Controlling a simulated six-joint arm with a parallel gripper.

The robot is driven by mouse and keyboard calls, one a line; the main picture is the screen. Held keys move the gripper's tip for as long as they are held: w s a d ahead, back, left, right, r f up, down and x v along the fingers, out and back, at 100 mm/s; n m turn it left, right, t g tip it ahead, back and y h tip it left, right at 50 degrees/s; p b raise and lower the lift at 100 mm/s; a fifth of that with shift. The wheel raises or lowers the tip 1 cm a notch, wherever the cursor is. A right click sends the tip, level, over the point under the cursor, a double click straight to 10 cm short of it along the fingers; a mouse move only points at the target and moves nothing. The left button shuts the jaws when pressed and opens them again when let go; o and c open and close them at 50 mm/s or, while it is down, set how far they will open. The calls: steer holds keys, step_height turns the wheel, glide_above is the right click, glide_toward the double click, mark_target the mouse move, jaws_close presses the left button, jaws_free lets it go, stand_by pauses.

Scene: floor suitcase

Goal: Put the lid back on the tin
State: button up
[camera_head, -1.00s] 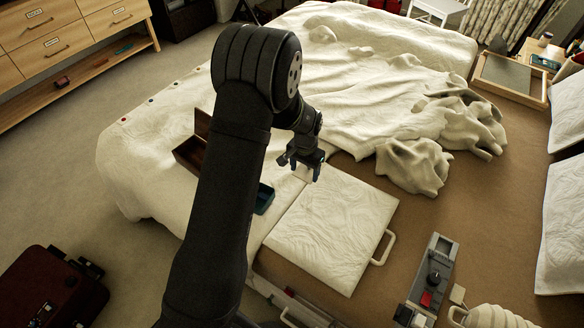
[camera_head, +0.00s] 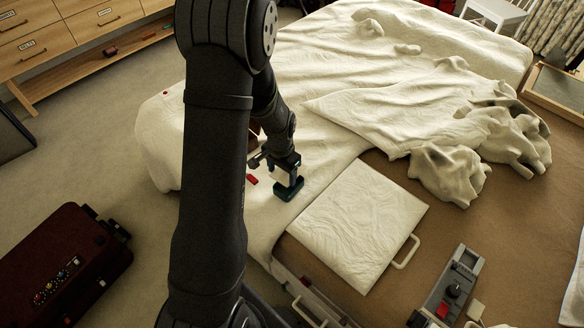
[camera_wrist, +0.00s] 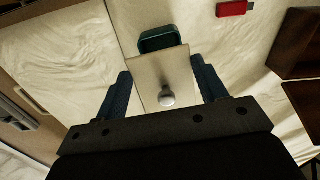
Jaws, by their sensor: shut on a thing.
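The tin (camera_head: 289,191) is a small teal open box on the pale bed cover, left of a folded white quilted piece. In the wrist view the tin (camera_wrist: 160,40) shows its far part beyond the lid. The lid (camera_wrist: 158,72) is a flat beige plate with a round grey knob (camera_wrist: 166,97). My gripper (camera_wrist: 162,88) is shut on the lid, with a blue finger at each side. In the head view my gripper (camera_head: 276,165) is right at the tin. The lid hides the tin's near part; I cannot tell whether they touch.
A red block (camera_head: 252,180) lies left of the tin; the wrist view also shows it (camera_wrist: 232,8). A dark brown wooden box (camera_wrist: 300,45) stands nearby. The folded quilted piece (camera_head: 360,215) with a white handle lies to the right. A dark red suitcase (camera_head: 60,260) is on the floor.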

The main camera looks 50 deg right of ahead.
steer(key=shift+f, duration=2.9)
steer(key=shift+f, duration=0.2)
steer(key=o, duration=1.2)
steer(key=shift+r, duration=3.55)
jaws_close()
